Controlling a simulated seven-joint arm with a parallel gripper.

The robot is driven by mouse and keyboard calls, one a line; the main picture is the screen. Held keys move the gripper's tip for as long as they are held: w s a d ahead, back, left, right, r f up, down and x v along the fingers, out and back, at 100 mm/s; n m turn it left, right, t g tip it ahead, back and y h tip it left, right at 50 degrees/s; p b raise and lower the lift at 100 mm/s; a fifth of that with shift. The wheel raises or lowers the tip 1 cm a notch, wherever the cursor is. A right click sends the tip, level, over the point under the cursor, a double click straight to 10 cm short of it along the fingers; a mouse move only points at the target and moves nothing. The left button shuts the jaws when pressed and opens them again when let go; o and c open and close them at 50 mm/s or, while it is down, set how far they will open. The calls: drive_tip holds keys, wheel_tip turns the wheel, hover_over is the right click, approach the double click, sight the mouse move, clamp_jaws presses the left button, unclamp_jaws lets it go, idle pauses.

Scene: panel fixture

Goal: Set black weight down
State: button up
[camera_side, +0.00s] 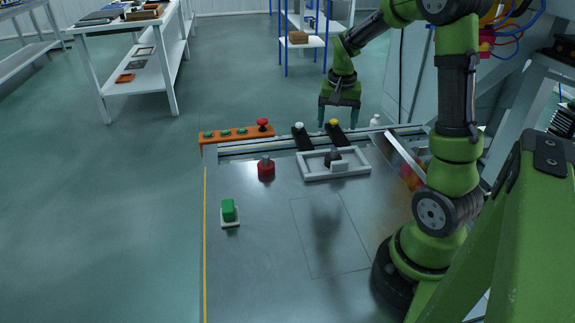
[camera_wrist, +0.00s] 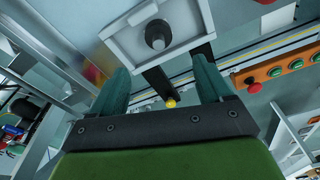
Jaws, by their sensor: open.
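The black weight (camera_side: 333,156) stands in the white-framed tray (camera_side: 308,177) near the back of the metal table. A pale block sits close in front of it. In the wrist view the black weight (camera_wrist: 157,36) shows as a dark round knob inside the white frame (camera_wrist: 190,38). My gripper (camera_side: 339,118) is open and empty, raised above the table's back edge. In the wrist view the two fingers of my gripper (camera_wrist: 160,82) are spread wide, with the weight ahead of them and apart from them.
A red weight (camera_side: 266,169) stands left of the tray, and a green block (camera_side: 229,210) rests on a pale pad at front left. An orange button strip (camera_side: 231,134) and two black levers, one yellow-tipped (camera_side: 333,122), line the back edge. The table's middle (camera_side: 325,235) is clear.

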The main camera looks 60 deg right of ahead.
drive_tip(key=s+a+r+n+t+y, duration=0.1)
drive_tip(key=s+a+r+n+t, duration=0.1)
drive_tip(key=a, duration=0.6)
drive_tip(key=s+a+r+n+t+y, duration=0.1)
drive_tip(key=s+a+r+n+t, duration=0.1)
drive_tip(key=a+r, duration=0.3)
drive_tip(key=s+a+r+n+t+y, duration=0.1)
drive_tip(key=s+a+r+n+t, duration=0.1)
drive_tip(key=a, duration=1.1)
drive_tip(key=s+r+n, duration=0.1)
drive_tip(key=n, duration=0.1)
drive_tip(key=shift+s+a+r+n, duration=0.2)
drive_tip(key=shift+r+n, duration=0.1)
drive_tip(key=shift+r, duration=0.05)
